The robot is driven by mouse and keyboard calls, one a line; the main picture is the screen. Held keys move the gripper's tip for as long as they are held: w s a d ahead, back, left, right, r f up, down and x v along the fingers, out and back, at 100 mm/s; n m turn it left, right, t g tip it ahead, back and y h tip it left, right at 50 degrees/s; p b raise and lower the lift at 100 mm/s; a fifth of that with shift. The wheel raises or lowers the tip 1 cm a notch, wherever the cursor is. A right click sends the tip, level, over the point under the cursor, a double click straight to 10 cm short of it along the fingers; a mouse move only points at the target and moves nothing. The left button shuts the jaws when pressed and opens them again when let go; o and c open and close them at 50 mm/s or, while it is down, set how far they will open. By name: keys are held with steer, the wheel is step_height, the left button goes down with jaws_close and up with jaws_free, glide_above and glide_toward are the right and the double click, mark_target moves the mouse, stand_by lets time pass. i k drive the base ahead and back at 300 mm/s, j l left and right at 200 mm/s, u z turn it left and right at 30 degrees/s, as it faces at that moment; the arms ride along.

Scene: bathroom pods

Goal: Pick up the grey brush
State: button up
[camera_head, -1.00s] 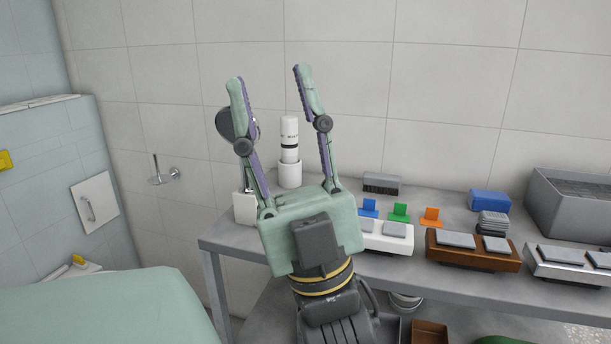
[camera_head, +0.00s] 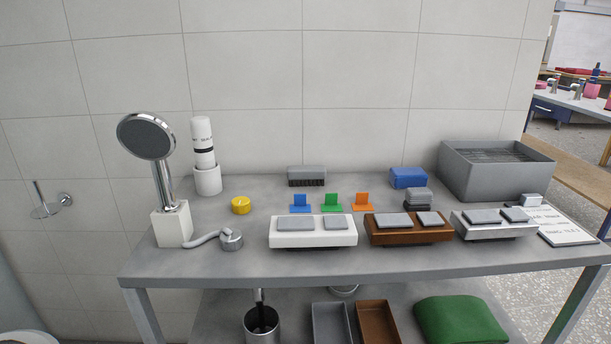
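The grey brush (camera_head: 306,176) lies at the back of the grey table, near the tiled wall. It has a grey block on top and dark bristles pointing down. It stands behind the blue, green and orange tabs and nothing covers it. My gripper is not in view now, so I cannot see whether it is open or shut.
A shower head on a white stand (camera_head: 173,225), a white bottle in a cup (camera_head: 207,180) and a yellow round item (camera_head: 241,205) are left. Several pad-topped blocks line the front, including a white one (camera_head: 313,232). A blue block (camera_head: 408,178) and grey bin (camera_head: 490,172) are right.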

mark_target(314, 173)
steer(key=i+l, duration=0.15)
steer(key=l, duration=0.25)
steer(key=i+l, duration=0.15)
steer(key=l, duration=0.25)
steer(key=i+l, duration=0.15)
steer(key=l, duration=0.25)
steer(key=i+l, duration=0.15)
steer(key=l, duration=0.25)
